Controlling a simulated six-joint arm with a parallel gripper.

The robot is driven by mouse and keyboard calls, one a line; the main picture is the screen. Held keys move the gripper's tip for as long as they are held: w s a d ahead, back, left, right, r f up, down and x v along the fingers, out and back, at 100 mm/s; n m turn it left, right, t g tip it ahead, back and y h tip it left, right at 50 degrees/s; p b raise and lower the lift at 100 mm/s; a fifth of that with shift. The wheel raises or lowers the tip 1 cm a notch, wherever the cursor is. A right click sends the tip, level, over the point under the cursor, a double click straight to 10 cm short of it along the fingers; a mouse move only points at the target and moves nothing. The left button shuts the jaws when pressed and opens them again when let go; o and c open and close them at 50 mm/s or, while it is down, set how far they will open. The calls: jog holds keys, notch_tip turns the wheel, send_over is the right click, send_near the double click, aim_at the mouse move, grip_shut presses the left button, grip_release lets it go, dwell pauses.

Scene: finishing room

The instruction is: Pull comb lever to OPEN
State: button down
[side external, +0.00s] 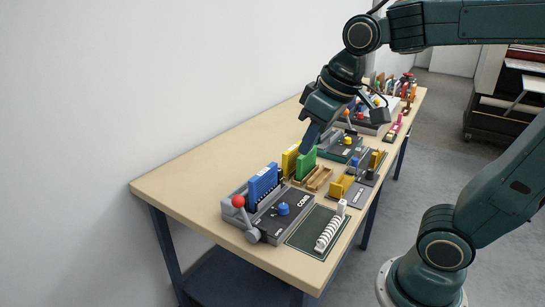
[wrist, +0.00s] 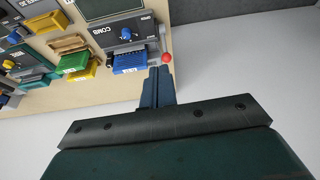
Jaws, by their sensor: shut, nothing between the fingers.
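The comb lever has a red ball knob (side external: 238,201) on a grey arm at the near left end of the dark COMB unit (side external: 292,214). The arm leans up and back toward the wall side. In the wrist view the red knob (wrist: 167,57) shows just beyond the fingertips, beside the COMB unit (wrist: 120,32) with its blue dial. My gripper (side external: 306,149) is shut and empty, fingers pointing down. In the side view it is above the yellow and green blocks, apart from the lever. The wrist view shows its fingers (wrist: 160,71) together.
A blue block (side external: 263,184) stands in the COMB unit. Yellow (side external: 289,160) and green (side external: 306,163) blocks stand behind it. A white comb spine (side external: 328,233) lies on a dark mat. More units crowd the far table; the near left tabletop (side external: 180,188) is bare.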

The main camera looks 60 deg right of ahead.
jog(key=w+f+g, duration=0.1)
jog(key=w+f, duration=0.4)
jog(key=w, duration=0.6)
jog(key=w+a+f+n+g, duration=0.1)
jog(key=w+f, duration=0.4)
jog(key=w, duration=0.7)
jog(key=shift+w+a+n+g, duration=0.15)
jog(key=shift+a+n+g, duration=0.15)
jog(key=shift+g, duration=0.4)
jog(key=shift+f, duration=0.1)
jog(key=s+f, duration=0.3)
jog(key=f, duration=0.5)
jog(key=shift+f, duration=0.4)
